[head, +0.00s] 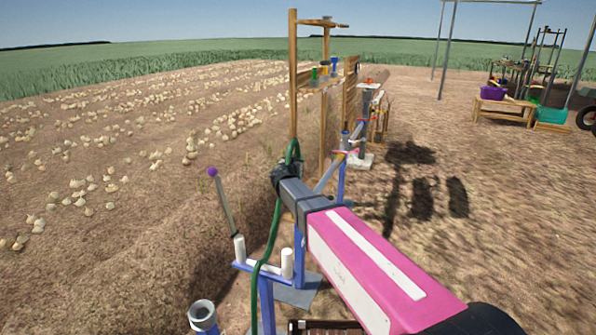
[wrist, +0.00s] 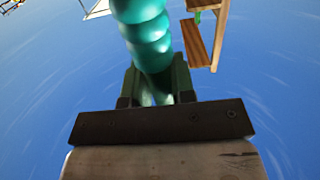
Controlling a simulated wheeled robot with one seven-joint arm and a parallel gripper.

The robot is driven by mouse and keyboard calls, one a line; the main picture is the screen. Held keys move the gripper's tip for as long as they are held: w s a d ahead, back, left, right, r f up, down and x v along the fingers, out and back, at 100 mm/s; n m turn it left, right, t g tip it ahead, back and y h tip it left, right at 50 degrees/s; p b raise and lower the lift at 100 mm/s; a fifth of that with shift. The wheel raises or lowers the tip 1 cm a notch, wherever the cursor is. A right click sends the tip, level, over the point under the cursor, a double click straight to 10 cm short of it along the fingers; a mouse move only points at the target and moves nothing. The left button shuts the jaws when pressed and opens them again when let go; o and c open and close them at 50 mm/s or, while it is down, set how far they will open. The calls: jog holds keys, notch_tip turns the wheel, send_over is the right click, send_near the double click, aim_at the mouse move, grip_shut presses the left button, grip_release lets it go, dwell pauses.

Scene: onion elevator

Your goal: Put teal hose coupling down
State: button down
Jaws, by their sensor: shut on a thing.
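The teal hose coupling (wrist: 150,40) shows in the wrist view as a ribbed, glossy teal piece rising to the top edge of the picture. My gripper (wrist: 155,88) is shut on its lower part, with one dark green finger on each side. In the head view my gripper (head: 286,173) is a dark block at the end of my pink and white arm, held up near the middle of the picture. I cannot make out the coupling there. A dark green hose (head: 272,235) loops by my gripper and hangs down in front of the blue stand.
A blue stand (head: 265,297) with white upright pegs is below my gripper. A purple-tipped rod (head: 224,207) leans there. A wooden post frame (head: 293,85) with small coloured cups stands behind. A bench (head: 500,110) is far right. Bare ground at right is open.

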jog(key=shift+d+f, duration=0.1)
jog(key=shift+f, duration=2.25)
jog(key=c, duration=1)
grip_release()
jog(key=shift+o, duration=0.2)
